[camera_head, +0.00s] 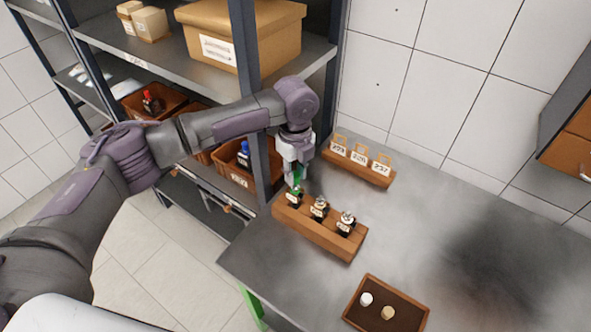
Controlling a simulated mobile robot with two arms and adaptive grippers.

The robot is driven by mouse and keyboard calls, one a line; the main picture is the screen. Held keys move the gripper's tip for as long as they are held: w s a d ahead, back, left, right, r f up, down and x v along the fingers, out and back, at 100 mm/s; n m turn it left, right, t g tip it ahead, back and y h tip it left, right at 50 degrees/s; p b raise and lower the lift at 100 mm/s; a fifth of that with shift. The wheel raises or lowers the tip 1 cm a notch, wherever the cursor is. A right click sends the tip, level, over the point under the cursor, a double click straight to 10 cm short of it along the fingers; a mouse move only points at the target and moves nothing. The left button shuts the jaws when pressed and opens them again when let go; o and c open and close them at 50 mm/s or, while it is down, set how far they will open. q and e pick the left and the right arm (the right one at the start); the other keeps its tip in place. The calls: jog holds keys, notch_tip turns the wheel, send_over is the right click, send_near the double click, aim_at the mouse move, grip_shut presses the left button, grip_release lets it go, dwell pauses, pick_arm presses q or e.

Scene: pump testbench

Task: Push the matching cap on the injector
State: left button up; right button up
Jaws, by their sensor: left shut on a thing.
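A wooden rack (318,236) near the left end of the metal table holds three dark injectors with light labels: left (295,200), middle (319,209) and right (346,223). My left gripper (296,180) points down over the left injector, shut on a small green piece that looks like a cap (296,189). The piece is at the injector's top; whether it is seated cannot be told, as the fingers partly hide it. A brown tray (410,311) at the front holds a white cap (366,299) and a beige cap (388,313). My right gripper is out of view.
A wooden holder (372,175) with three numbered tags stands behind the rack. A shelf with a dark post (246,60), a cardboard box (240,35) and brown bins (235,178) is close on the left. The table's right side is clear.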

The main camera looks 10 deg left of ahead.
pick_arm(q)
jog(key=shift+p, duration=0.4)
dwell(0.6)
jog(key=shift+f+p, duration=0.25)
jog(key=shift+p, duration=0.45)
dwell(1.3)
jog(key=shift+f+p, duration=0.35)
jog(key=shift+p, duration=0.05)
dwell(1.3)
jog(key=shift+f, duration=0.25)
dwell(0.8)
jog(key=o, duration=1.7)
jog(key=shift+c, duration=0.2)
jog(key=shift+r+p, duration=0.9)
jog(key=shift+p, duration=0.05)
